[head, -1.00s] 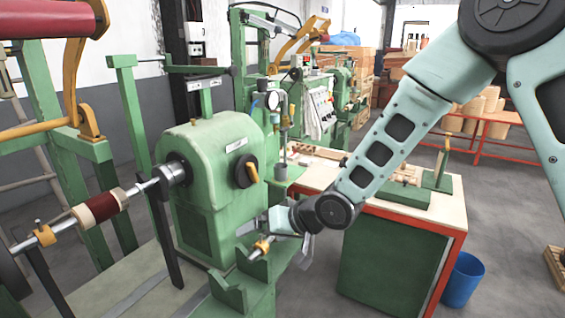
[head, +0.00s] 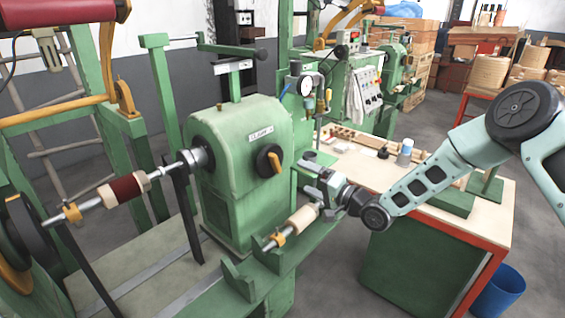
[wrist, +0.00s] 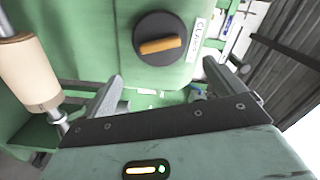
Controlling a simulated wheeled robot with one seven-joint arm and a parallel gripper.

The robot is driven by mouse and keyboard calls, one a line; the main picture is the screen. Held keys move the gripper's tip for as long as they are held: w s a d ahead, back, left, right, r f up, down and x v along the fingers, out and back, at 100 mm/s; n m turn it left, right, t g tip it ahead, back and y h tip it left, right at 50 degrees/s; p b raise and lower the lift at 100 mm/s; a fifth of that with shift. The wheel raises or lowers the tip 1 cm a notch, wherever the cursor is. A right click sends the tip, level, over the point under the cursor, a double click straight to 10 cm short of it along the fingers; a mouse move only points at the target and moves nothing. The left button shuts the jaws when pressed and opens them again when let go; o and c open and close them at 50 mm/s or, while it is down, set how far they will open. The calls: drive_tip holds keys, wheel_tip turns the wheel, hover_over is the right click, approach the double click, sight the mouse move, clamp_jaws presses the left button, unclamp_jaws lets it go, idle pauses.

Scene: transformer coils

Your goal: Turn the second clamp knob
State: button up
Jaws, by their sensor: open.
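The clamp knob (head: 269,160) is a round black dial with an orange bar handle on the face of the green machine head (head: 235,150). In the wrist view the knob (wrist: 158,40) sits just beyond and between the fingers, its orange bar nearly level in that picture. A white label (wrist: 196,40) beside it reads "CLAMP"; its number is not clear to me. My gripper (head: 308,178) is open and empty, in front and to the right of the knob, apart from it. Its two fingers (wrist: 165,92) show spread apart in the wrist view.
A cream spool (head: 303,217) on a metal shaft rests on green brackets just below my gripper; it also shows at left in the wrist view (wrist: 27,75). A red-and-cream coil (head: 121,188) is on the machine's shaft. A wooden-topped bench (head: 440,215) stands at right.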

sight(278, 165)
drive_tip(key=p+x, duration=0.3)
drive_tip(key=x, duration=0.7)
drive_tip(key=shift+w+a, duration=0.2)
drive_tip(key=c, duration=1)
